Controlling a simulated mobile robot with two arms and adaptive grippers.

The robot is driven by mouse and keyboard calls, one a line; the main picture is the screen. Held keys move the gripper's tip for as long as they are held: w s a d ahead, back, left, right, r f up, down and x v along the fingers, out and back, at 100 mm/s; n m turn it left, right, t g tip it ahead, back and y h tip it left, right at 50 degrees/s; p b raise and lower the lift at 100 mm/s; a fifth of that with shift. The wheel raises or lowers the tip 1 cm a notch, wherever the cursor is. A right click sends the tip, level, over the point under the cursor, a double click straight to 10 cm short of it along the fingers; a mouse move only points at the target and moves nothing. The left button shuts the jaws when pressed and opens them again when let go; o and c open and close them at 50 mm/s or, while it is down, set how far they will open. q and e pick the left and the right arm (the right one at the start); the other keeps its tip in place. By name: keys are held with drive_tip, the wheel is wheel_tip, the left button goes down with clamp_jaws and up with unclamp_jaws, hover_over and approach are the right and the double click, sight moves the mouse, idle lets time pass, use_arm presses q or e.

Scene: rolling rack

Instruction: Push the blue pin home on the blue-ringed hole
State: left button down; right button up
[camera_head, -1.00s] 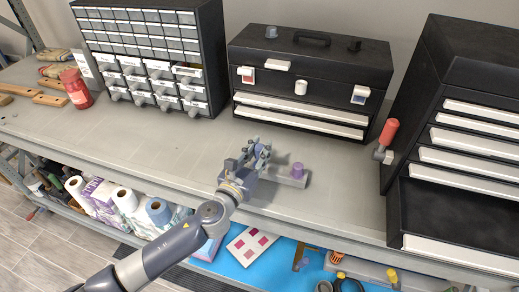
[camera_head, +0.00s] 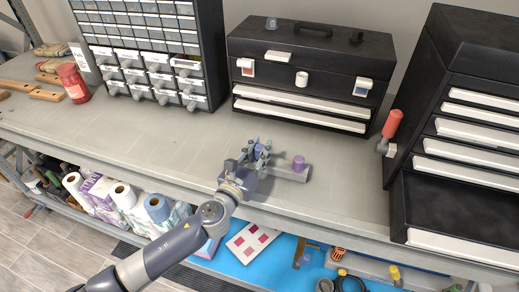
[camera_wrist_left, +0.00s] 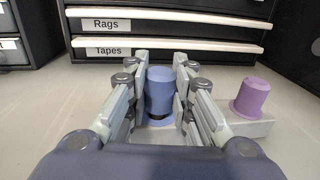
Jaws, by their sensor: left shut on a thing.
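The blue pin (camera_wrist_left: 160,92) stands upright between the fingers of my left gripper (camera_wrist_left: 160,90) in the left wrist view. A dark band shows at the pin's foot, just above a blue ring (camera_wrist_left: 158,122) on the grey block (camera_wrist_left: 255,129). Whether the pin is fully seated is hard to tell. In the head view my left gripper (camera_head: 258,155) is shut on it and largely hides it. A purple pin (camera_wrist_left: 252,97) stands on the block's right end; it also shows in the head view (camera_head: 298,162). My right gripper is not in view.
The block lies near the front edge of the grey bench (camera_head: 150,145). A black toolbox (camera_head: 310,65) stands behind, a small-parts cabinet (camera_head: 145,50) at left. A black drawer chest (camera_head: 465,130), its lowest drawer open, and a red-handled tool (camera_head: 392,125) are at right.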

use_arm(q)
drive_tip(key=shift+f+b, duration=0.45)
drive_tip(key=shift+f, duration=0.15)
drive_tip(key=c, duration=1.3)
unclamp_jaws()
drive_tip(key=v, duration=1.2)
